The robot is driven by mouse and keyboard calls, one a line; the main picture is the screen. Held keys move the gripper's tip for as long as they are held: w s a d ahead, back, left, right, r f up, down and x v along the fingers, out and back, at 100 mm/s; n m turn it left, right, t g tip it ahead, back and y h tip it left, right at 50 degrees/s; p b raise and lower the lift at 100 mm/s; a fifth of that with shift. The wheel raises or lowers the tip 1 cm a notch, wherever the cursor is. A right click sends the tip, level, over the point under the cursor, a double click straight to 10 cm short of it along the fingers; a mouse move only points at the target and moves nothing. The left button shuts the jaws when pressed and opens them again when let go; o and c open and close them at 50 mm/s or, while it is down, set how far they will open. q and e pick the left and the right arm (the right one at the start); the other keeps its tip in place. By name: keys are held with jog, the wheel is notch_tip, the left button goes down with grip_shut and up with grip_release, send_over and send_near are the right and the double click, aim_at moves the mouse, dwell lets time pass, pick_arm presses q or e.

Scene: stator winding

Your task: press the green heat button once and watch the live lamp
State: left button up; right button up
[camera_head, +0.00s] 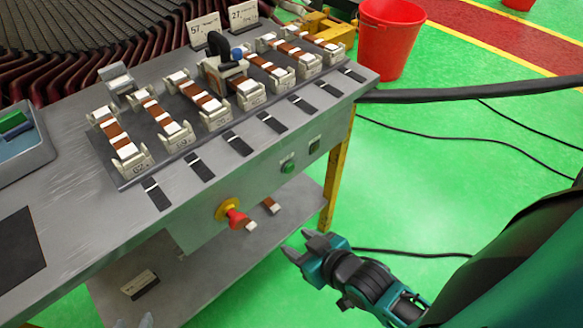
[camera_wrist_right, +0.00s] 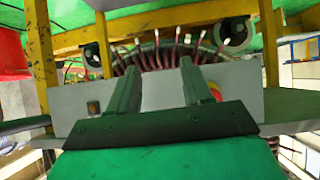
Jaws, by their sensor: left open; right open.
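The green heat button (camera_head: 288,167) is on the front panel of the grey bench in the head view. A small dark square fitting (camera_head: 314,145) to its right may be the live lamp; no glow shows on it. In the right wrist view, which looks upside down, a small square fitting (camera_wrist_right: 93,107) shows on the panel. The green button cannot be made out there. My right gripper (camera_head: 308,246) is open and empty, below and in front of the panel, apart from the button. My left gripper (camera_head: 146,320) barely shows at the bottom edge, its tips apart.
A red knob on a yellow collar (camera_head: 227,209) sticks out left of the green button. Coil holders (camera_head: 205,103) stand in a row on the bench top. A lower shelf (camera_head: 185,285) lies under the panel. A red bucket (camera_head: 388,40) stands behind.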

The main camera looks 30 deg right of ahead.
grip_shut()
dwell(1.5)
